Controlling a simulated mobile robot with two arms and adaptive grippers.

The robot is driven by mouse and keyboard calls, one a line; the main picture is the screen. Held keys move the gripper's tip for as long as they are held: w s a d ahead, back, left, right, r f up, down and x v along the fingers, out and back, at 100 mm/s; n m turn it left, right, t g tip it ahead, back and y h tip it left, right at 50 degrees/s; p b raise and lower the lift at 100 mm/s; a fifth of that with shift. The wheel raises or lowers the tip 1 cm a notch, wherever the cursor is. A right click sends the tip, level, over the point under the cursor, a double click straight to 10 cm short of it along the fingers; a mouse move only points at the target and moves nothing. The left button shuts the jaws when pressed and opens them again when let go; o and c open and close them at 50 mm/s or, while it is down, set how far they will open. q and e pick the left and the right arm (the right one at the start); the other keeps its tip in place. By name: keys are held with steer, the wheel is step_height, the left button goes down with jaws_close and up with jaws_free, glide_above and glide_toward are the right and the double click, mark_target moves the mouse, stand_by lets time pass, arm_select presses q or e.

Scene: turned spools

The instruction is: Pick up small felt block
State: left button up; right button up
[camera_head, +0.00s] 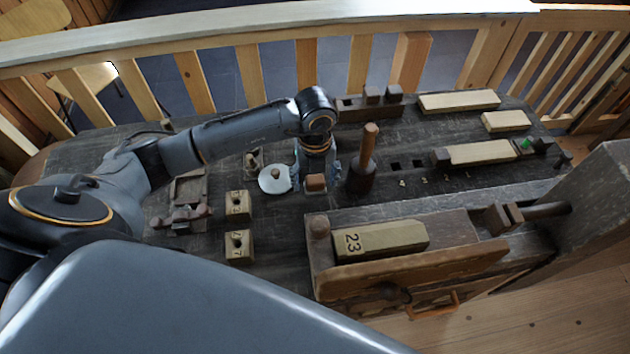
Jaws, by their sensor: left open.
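My left gripper (316,174) points down at the middle of the dark workbench (280,220), its arm coming in from the left. It is open. A small brown block (316,183), which looks like the felt block, shows right at the fingertips, on the near side. I cannot tell whether the fingers touch it or stand around it, since the gripper hides part of it. My right gripper is not in view.
A wooden mallet (364,165) stands close right of the gripper. A round white-topped thing (274,179) lies close left. Two numbered wooden blocks (238,205) (239,247) sit nearer. A vise with block 23 (380,240) is at front right. A railing (250,32) runs behind.

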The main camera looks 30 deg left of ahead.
mark_target(315, 179)
arm_select(q)
steer(key=c, duration=1.1)
steer(key=shift+c, duration=0.2)
steer(key=shift+r, duration=0.1)
step_height(315, 179, up, 10)
steer(key=shift+f+b, duration=0.1)
steer(key=shift+b, duration=0.85)
steer(key=o, duration=0.3)
steer(key=shift+c, duration=1.4)
